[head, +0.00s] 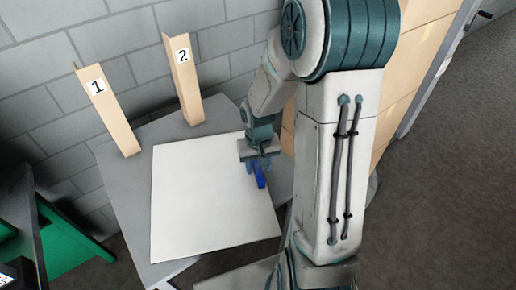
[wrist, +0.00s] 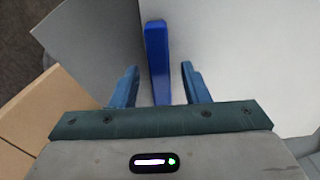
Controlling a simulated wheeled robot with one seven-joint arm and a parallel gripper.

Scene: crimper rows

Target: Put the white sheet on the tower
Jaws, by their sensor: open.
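The white sheet (head: 205,200) lies flat on a grey table (head: 125,180). It also fills the right of the wrist view (wrist: 250,60). A blue bar-like piece (wrist: 157,55), perhaps a handle, stands at the sheet's right edge; it shows partly in the head view (head: 261,180). My gripper (wrist: 160,68) is open, with its two blue fingers apart on either side of the blue piece and visible gaps on both sides. In the head view my gripper (head: 258,168) is over the sheet's right edge. I cannot tell which thing is the tower.
Two tan upright posts, marked 1 (head: 108,115) and 2 (head: 184,85), stand at the table's back edge by a grey block wall (head: 140,20). A green and dark structure (head: 60,235) is at the left. Open grey floor (head: 450,170) lies to the right.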

